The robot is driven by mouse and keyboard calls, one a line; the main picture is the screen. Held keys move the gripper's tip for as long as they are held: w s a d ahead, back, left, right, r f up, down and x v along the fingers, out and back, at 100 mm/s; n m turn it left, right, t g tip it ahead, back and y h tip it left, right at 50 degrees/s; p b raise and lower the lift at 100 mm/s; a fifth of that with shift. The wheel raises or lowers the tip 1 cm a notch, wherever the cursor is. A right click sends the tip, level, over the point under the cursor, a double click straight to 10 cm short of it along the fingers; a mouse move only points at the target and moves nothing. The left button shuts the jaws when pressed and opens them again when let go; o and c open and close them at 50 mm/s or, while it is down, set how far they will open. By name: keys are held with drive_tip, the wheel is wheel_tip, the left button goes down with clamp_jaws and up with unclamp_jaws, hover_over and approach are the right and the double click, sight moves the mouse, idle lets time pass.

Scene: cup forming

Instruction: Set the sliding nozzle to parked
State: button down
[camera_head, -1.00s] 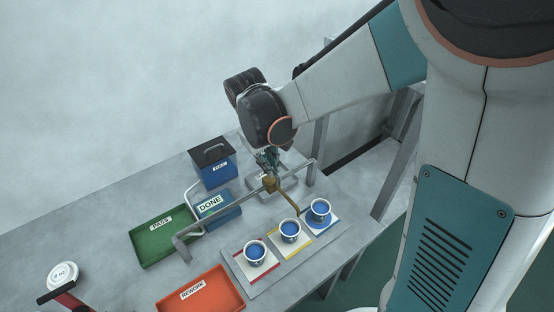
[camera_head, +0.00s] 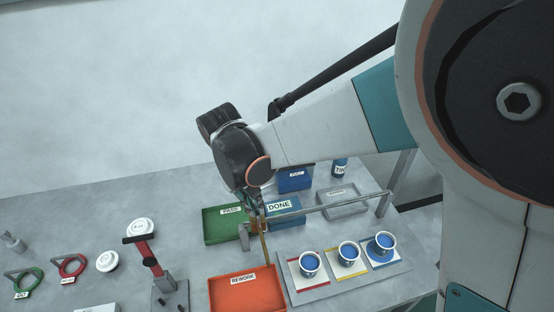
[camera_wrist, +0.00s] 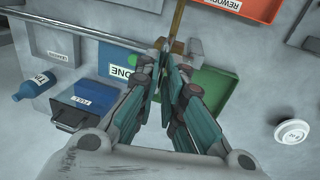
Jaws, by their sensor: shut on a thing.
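The brass sliding nozzle (camera_head: 264,249) is at the left end of the grey rail (camera_head: 325,205), close to the left post, with its thin spout pointing down. It also shows in the wrist view (camera_wrist: 178,22), at the rail's end. My gripper (camera_head: 257,208) is shut on the nozzle's block; its fingertips (camera_wrist: 167,52) meet there in the wrist view and partly hide it. Three cups with blue contents, the left (camera_head: 310,264), middle (camera_head: 348,253) and right (camera_head: 385,242), stand to the right of the nozzle on red-, yellow- and blue-marked pads. No parked mark is readable.
The orange REWORK tray (camera_head: 235,294) lies just in front of the nozzle. The green PASS tray (camera_head: 213,232) and blue DONE tray (camera_head: 288,220) are behind the rail. A red-handled stand (camera_head: 145,255) is left.

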drive_tip(key=shift+s+a, duration=0.15)
drive_tip(key=shift+a, duration=0.1)
drive_tip(key=c, duration=1.7)
unclamp_jaws()
drive_tip(key=shift+a, duration=0.2)
drive_tip(key=shift+d, duration=0.15)
